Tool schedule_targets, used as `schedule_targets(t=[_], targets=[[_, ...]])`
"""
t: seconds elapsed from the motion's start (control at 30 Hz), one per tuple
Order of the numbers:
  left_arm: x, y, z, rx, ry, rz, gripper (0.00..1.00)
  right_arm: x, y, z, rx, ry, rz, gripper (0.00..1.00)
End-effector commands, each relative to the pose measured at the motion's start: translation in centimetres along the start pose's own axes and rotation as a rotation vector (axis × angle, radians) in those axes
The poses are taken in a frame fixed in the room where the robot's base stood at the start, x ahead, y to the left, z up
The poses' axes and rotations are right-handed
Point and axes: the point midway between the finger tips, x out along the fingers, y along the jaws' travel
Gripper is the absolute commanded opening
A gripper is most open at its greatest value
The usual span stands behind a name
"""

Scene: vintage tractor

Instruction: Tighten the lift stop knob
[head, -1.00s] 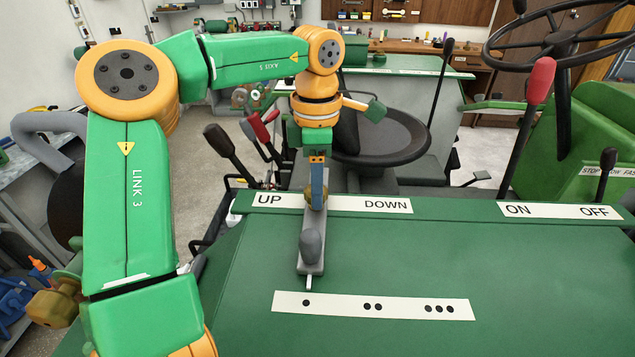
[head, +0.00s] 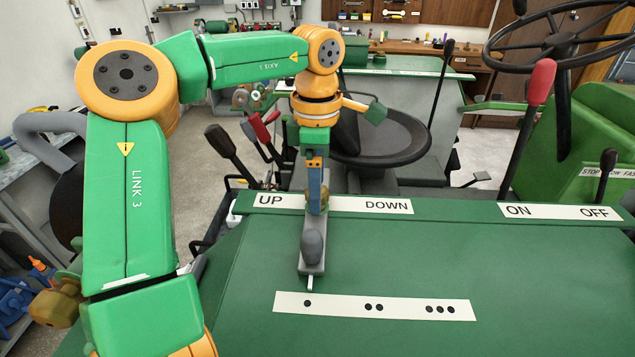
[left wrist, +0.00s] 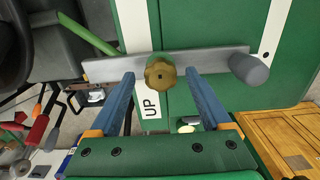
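The lift stop knob (left wrist: 161,76) is a brass, lobed knob on a flat grey lever bar (left wrist: 220,60), beside the UP label. In the left wrist view my left gripper (left wrist: 160,74) is open, with one blue fingertip on each side of the knob and a visible gap to both. In the head view my left gripper (head: 316,205) points down over the lever, and its finger largely hides the knob. The lever's dark grey handle (head: 312,247) points at the one-dot mark. My right gripper is not in view.
The green panel carries an UP/DOWN strip (head: 386,206) and a dotted strip (head: 400,309). A red-topped lever (head: 541,80) stands to the right. The seat (head: 395,140) and steering wheel (head: 560,38) lie beyond. The panel's right part is clear.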

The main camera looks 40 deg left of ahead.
Motion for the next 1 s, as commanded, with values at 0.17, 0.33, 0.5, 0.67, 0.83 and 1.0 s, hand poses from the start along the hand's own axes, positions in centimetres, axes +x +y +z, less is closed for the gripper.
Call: schedule_targets(t=[0.17,0.33,0.5,0.67,0.83,1.0], targets=[[0.1,0.0,0.0,0.000,0.001,-0.003,0.81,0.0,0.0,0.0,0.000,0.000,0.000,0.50],[-1.8,0.1,0.0,-0.002,-0.001,0.003,0.81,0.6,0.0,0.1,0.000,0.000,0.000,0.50],[-5.6,0.1,-0.1,-0.003,-0.001,0.003,0.81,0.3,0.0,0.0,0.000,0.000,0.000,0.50],[-7.0,0.0,-0.1,0.000,-0.001,-0.001,0.81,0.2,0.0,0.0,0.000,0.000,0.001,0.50],[-7.1,0.0,-0.1,0.001,-0.001,-0.002,0.81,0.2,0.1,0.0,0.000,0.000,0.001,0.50],[-7.0,0.0,-0.1,0.000,0.000,-0.002,0.81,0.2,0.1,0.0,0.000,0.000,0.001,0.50]])
